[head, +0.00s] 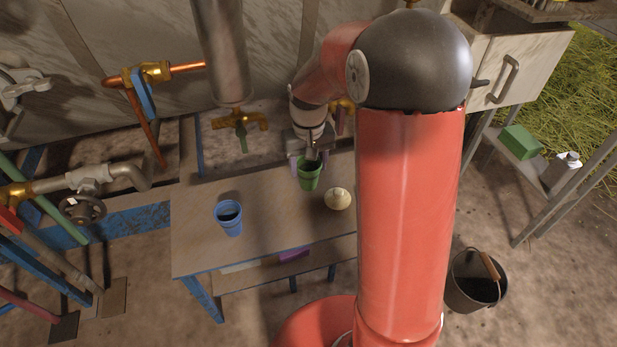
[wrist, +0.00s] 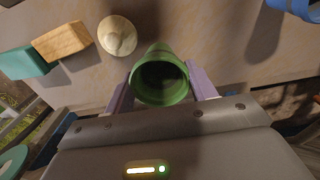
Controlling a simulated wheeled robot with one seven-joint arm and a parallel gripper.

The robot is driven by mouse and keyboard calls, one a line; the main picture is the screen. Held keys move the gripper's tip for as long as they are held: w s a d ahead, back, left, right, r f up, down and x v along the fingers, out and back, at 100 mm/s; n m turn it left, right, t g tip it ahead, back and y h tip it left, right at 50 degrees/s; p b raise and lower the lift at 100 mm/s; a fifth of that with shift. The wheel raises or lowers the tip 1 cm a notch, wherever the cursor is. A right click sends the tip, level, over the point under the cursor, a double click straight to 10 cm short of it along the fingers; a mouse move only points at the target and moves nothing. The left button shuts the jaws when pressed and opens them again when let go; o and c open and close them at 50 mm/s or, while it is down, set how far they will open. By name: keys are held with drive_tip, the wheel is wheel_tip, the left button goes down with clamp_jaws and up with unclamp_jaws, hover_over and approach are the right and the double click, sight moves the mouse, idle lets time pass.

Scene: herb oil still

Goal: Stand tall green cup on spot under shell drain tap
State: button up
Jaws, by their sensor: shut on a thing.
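The green cup (head: 309,179) is in my gripper (head: 309,160), over the right part of the small table in the head view. In the wrist view the cup (wrist: 160,82) sits between the two pale purple fingers, its open mouth toward the camera. I cannot tell whether its base touches the table. A brass tap with a green lever (head: 241,129) is below a grey steel cylinder (head: 220,50), up and left of the cup. A second brass tap (head: 345,104) is partly hidden behind my arm. No marked spot is clear to see.
A blue cup (head: 229,218) stands on the table (head: 190,248), left of the green cup. A cream round thing (head: 338,199) is close on the right. The wrist view shows a wooden block (wrist: 61,41) and a teal block (wrist: 25,62). Table between the cups is clear.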

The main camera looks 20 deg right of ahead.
sight(309, 178)
drive_tip(key=shift+f, duration=2.4)
drive_tip(key=shift+f, duration=0.15)
drive_tip(key=o, duration=1)
drive_tip(key=shift+c, duration=0.2)
